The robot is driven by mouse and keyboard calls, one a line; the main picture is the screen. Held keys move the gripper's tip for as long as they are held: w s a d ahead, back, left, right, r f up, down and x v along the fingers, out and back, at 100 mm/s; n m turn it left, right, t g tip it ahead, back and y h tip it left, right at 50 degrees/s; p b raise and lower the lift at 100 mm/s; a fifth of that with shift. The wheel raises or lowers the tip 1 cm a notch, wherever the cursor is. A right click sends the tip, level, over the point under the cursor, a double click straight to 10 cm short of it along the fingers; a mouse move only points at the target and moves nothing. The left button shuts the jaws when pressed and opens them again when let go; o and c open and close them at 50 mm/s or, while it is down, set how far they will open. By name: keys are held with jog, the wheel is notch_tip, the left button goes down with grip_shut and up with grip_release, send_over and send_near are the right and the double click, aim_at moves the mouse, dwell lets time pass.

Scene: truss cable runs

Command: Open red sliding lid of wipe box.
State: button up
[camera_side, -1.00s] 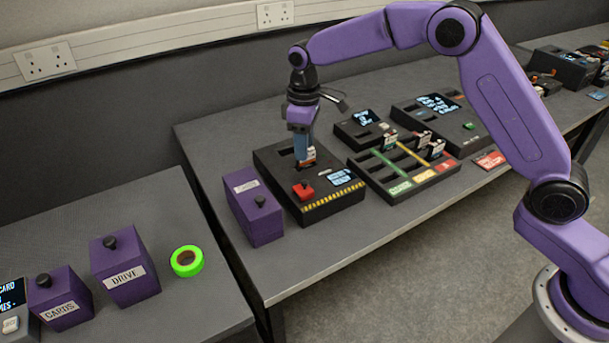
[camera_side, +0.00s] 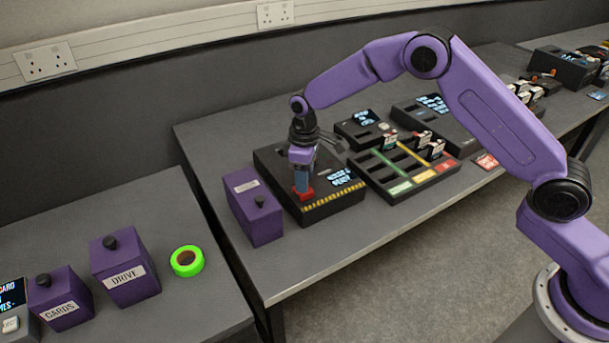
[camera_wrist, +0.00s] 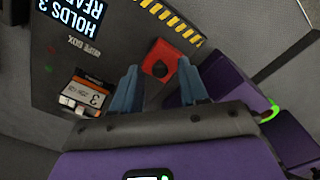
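The wipe box (camera_side: 340,203) is a black box with a yellow-black striped front edge and a lit screen (camera_side: 340,177). The wrist view also shows the wipe box (camera_wrist: 118,55) and its printed name. Its red sliding lid (camera_wrist: 160,62) carries a dark round knob. In the side view the red lid (camera_side: 303,196) is partly covered by my fingers. My gripper (camera_wrist: 157,88) is open, with its two blue fingers apart on either side of the red lid in the picture. I cannot tell whether they touch it. A cartridge marked 3 (camera_wrist: 83,97) sits in a slot of the wipe box.
A purple lidded box (camera_side: 252,208) stands close to the left of the wipe box. A black rack with coloured strips (camera_side: 400,187) stands to the right, holding several cartridges. A green tape roll (camera_side: 188,261) lies on the left table.

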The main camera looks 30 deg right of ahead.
aim_at(319, 188)
grip_shut()
jog(key=d, duration=0.4)
jog(key=shift+d, duration=0.25)
jog(key=shift+o, duration=0.5)
grip_release()
jog(key=shift+r, duration=0.15)
notch_tip(319, 188, up, 17)
jog(key=shift+r, duration=0.1)
jog(key=s+r+n, duration=0.2)
jog(key=s, duration=1.9)
jog(key=s+d+f, duration=0.2)
jog(key=s+d, duration=0.2)
jog(key=s, duration=0.5)
jog(key=s+d+f+n, duration=0.1)
jog(key=s+d+f, duration=0.1)
jog(key=s+d, duration=0.3)
jog(key=s, duration=0.4)
jog(key=shift+s+d+f+n, duration=0.15)
jog(key=shift+s+f+n, duration=0.15)
jog(key=shift+s, duration=0.05)
